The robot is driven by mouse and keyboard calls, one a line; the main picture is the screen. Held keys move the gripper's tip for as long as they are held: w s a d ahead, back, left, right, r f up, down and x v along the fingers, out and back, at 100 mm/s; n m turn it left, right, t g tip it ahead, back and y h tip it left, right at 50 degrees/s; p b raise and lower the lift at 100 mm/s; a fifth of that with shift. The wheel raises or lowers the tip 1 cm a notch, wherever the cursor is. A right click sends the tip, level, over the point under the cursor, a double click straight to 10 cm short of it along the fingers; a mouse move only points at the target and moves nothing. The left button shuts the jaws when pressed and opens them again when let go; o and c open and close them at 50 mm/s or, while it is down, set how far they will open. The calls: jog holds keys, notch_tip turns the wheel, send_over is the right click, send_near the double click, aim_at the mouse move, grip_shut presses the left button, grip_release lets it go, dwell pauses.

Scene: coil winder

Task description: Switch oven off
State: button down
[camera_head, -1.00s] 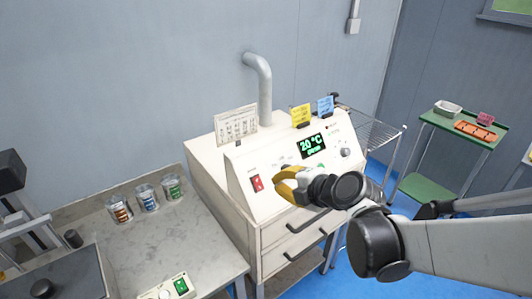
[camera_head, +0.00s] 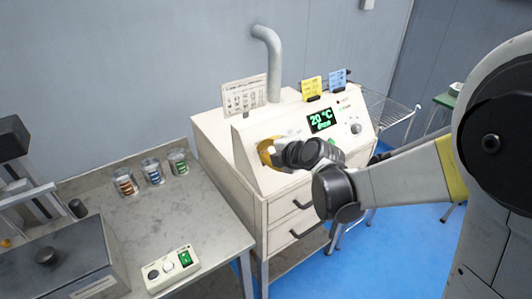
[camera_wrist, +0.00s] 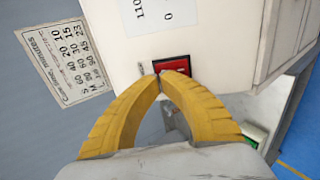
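The oven (camera_head: 220,138) is a white cabinet with a sloped front panel. Its display (camera_head: 321,120) reads 20 °C in green. In the wrist view its red rocker switch (camera_wrist: 174,66) sits in a dark frame just beyond my fingertips. My gripper (camera_wrist: 160,77) has two yellow fingers whose tips meet at the switch's lower left edge, with nothing held between them. Whether they touch the switch I cannot tell. In the head view my gripper (camera_head: 266,152) is at the left part of the panel and hides the switch.
A bench on the left holds several jars (camera_head: 152,172) and a small box with a green switch (camera_head: 172,270). A wire rack (camera_head: 388,112) is at right.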

jog(key=shift+w+a+f, duration=0.1)
jog(key=shift+w+a, duration=0.2)
jog(key=shift+w, duration=0.1)
jog(key=shift+s+d+f, duration=0.1)
jog(key=shift+s, duration=0.05)
jog(key=shift+s+d+f+b, duration=0.2)
jog(key=shift+s+d+b, duration=0.2)
jog(key=shift+s, duration=0.15)
